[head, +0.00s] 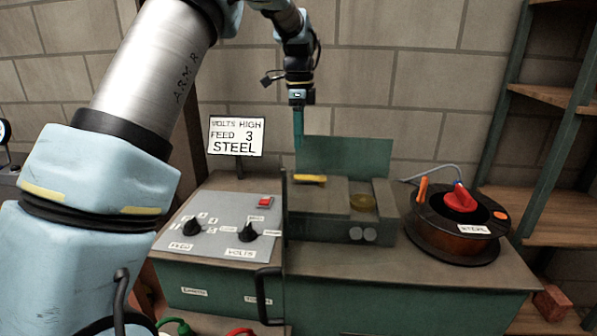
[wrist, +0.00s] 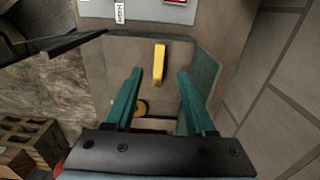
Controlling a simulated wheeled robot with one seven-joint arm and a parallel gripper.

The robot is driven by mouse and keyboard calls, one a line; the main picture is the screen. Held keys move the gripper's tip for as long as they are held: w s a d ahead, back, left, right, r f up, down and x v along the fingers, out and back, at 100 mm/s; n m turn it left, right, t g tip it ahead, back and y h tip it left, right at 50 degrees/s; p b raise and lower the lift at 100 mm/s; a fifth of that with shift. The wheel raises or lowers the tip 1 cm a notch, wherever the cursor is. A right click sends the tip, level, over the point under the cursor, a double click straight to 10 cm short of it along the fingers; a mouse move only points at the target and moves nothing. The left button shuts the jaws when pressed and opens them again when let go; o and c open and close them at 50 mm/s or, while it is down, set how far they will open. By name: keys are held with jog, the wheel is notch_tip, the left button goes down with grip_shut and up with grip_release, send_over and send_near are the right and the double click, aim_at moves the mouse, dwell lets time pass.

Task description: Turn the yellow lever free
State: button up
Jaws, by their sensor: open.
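The yellow lever (head: 309,178) is a short bar on top of the grey-green feeder box at the back of the bench. In the wrist view the lever (wrist: 159,64) lies lengthwise, beyond and between my two teal fingers. My gripper (head: 298,148) hangs above the lever, pointing down; in the wrist view my gripper (wrist: 157,72) is open and empty. The fingers look apart from the lever.
A raised green lid (head: 346,156) stands close behind the lever. A control panel (head: 205,240) with two black dials and a red switch is at left, below a sign (head: 236,136) reading "VOLTS HIGH FEED 3 STEEL". A wire spool (head: 455,228) labelled steel sits at right.

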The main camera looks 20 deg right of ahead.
notch_tip(320, 180, down, 10)
jog(key=shift+p, duration=0.9)
jog(key=shift+c, duration=0.2)
grip_shut()
dwell(0.7)
